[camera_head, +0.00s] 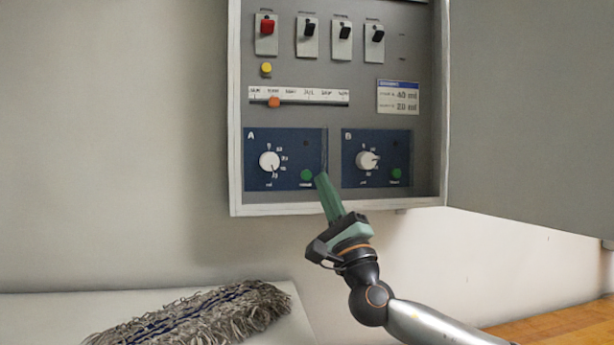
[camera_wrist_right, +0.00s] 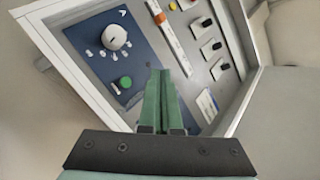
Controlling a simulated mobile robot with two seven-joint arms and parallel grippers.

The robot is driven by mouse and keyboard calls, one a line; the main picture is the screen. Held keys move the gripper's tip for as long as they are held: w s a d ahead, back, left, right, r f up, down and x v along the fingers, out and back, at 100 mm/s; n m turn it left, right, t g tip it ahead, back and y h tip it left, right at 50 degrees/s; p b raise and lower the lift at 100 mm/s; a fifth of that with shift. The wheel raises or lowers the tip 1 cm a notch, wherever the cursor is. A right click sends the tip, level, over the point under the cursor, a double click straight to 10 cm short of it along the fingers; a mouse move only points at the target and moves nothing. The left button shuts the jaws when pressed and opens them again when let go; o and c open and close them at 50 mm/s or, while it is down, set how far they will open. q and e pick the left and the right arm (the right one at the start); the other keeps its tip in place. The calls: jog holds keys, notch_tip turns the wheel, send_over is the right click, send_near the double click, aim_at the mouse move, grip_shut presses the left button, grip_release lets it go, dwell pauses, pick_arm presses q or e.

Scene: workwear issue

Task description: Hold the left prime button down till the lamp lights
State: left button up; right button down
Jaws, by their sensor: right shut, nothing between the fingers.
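The left prime button is the green round button (camera_head: 307,175) on the blue panel marked A (camera_head: 258,151); it also shows in the wrist view (camera_wrist_right: 125,82). A small dark lamp (camera_head: 306,144) sits above it and looks unlit. My right gripper (camera_head: 321,178) has its green fingers shut and empty, with the tips just right of the button. In the wrist view the fingertips (camera_wrist_right: 160,73) are beside the button, not over it. Whether they touch the panel cannot be told. My left gripper is not in view.
Panel B (camera_head: 352,150) with its own dial and green button lies to the right. Above are a slider scale (camera_head: 325,97), a yellow button (camera_head: 266,68) and several switches. The cabinet door (camera_head: 530,110) stands open at right. A mop head (camera_head: 195,315) lies below left.

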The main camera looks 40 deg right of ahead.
aim_at(306, 175)
jog(key=w+d, duration=0.4)
jog(key=w, duration=0.3)
jog(key=shift+w, duration=0.35)
jog(key=shift+d, duration=0.1)
dwell(1.9)
jog(key=shift+w+d, duration=0.2)
jog(key=shift+w, duration=0.2)
